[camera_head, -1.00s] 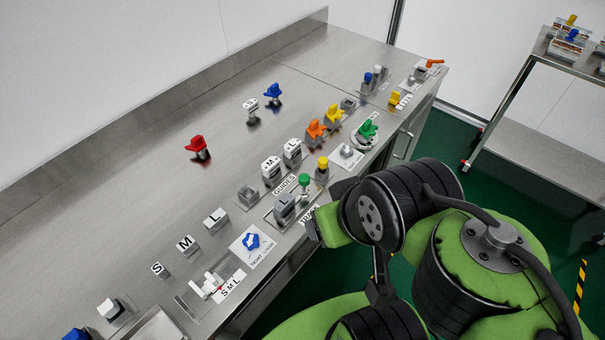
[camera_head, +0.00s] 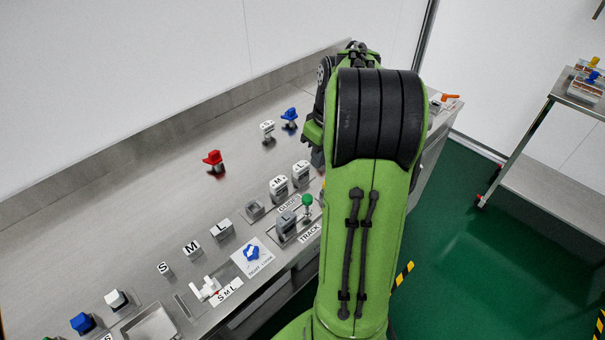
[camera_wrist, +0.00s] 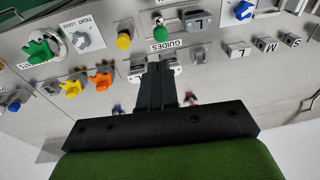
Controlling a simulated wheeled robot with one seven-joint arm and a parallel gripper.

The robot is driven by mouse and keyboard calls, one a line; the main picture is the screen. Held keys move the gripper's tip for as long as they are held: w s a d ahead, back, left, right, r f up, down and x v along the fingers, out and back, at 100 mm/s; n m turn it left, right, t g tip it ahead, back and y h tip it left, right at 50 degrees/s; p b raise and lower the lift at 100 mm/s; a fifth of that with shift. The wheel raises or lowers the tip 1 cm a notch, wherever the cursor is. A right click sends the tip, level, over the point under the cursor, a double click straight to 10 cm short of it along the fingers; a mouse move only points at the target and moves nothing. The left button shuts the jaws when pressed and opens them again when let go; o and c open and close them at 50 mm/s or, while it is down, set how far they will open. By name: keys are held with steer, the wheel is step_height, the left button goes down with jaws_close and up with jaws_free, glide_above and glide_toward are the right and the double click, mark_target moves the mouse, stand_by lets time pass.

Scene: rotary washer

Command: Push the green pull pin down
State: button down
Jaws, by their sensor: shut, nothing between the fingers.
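The green pull pin (camera_head: 307,200) has a round green head on a thin stem and stands upright in the grey fixture by the TRACK label. It also shows in the wrist view (camera_wrist: 160,33), above the GUIDES label. My gripper (camera_wrist: 157,70) is shut and empty in the wrist view. Its fingertips are below the pin in the picture, over the white M and L guide blocks, and look apart from the pin. In the head view my gripper is hidden behind my arm.
The M guide block (camera_head: 279,186) and L guide block (camera_head: 300,173) stand close by the pin. A yellow knob (camera_wrist: 123,41), orange knob (camera_wrist: 102,82) and green star knob (camera_wrist: 40,50) lie left in the wrist view. Bare steel bench is around the red knob (camera_head: 213,160).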

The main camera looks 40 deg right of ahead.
mark_target(310, 199)
steer(key=f+b, duration=0.1)
steer(key=f, duration=0.3)
steer(key=w+f, duration=0.1)
steer(key=f, duration=0.3)
steer(key=f+b, duration=0.1)
steer(key=f, duration=0.3)
steer(key=shift+w+a+f+b, duration=0.3)
steer(key=shift+a+f+b, duration=0.05)
steer(key=shift+a, duration=0.05)
step_height(310, 199, down, 3)
steer(key=shift+r+b, duration=0.2)
steer(key=shift+b, duration=0.75)
steer(key=shift+s+a+r, duration=0.1)
steer(key=shift+s, duration=0.05)
